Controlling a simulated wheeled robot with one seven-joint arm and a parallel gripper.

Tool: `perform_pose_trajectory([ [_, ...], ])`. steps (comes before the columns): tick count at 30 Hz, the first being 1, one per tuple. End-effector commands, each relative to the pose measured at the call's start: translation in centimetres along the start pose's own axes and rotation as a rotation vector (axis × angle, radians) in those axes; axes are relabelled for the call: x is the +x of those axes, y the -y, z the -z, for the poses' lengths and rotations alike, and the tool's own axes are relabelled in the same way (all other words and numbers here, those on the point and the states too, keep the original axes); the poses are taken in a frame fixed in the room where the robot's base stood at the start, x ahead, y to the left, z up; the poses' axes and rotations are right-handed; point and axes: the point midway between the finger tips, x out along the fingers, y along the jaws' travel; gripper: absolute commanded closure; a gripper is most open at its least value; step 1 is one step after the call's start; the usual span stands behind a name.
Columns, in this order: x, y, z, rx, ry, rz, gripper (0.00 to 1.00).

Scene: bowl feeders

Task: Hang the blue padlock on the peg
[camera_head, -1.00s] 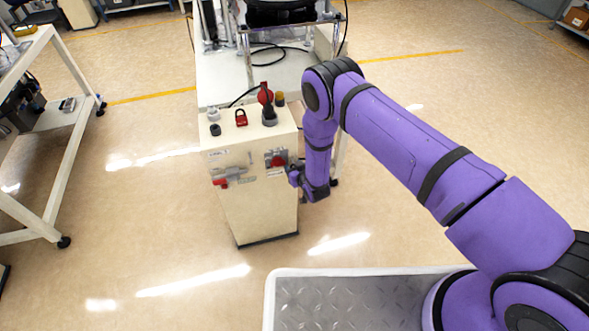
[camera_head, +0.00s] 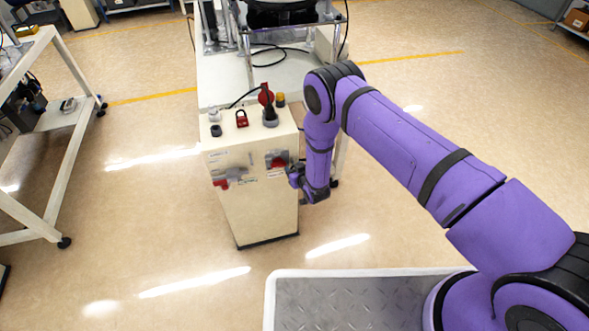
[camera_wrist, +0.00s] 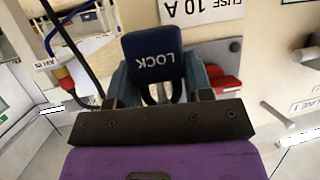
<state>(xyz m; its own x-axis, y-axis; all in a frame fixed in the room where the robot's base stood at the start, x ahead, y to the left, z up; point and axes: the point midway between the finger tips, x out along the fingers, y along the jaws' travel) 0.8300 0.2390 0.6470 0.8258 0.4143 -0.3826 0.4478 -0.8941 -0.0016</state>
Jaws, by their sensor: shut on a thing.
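The blue padlock (camera_wrist: 152,55) shows in the wrist view, with the word LOCK upside down on its body. In the head view my gripper (camera_head: 295,174) is at the right front edge of the cream cabinet (camera_head: 255,205). I cannot make out the padlock or peg there.
Red switch handles (camera_head: 278,162) stick out of the cabinet front; one red part (camera_wrist: 222,82) is close behind the padlock. A red padlock (camera_head: 241,118) and a red rotary handle (camera_head: 266,95) stand on the cabinet top. The floor in front is clear.

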Motion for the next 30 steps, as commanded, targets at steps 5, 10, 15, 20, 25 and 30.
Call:
perform_pose_trajectory([
  [5, 0.01, 0.00, -0.02, 0.000, 0.000, 0.000, 0.82],
  [10, 0.01, 0.01, -0.02, 0.000, 0.000, 0.000, 0.28],
  [15, 0.00, 0.01, -0.03, 0.000, 0.000, 0.000, 0.24],
  [20, -0.01, 0.01, -0.04, 0.000, 0.001, 0.000, 0.11],
  [25, -0.01, 0.01, -0.04, 0.000, 0.000, 0.000, 0.11],
  [30, -0.41, 0.00, -0.06, 0.000, 0.002, 0.000, 0.11],
])
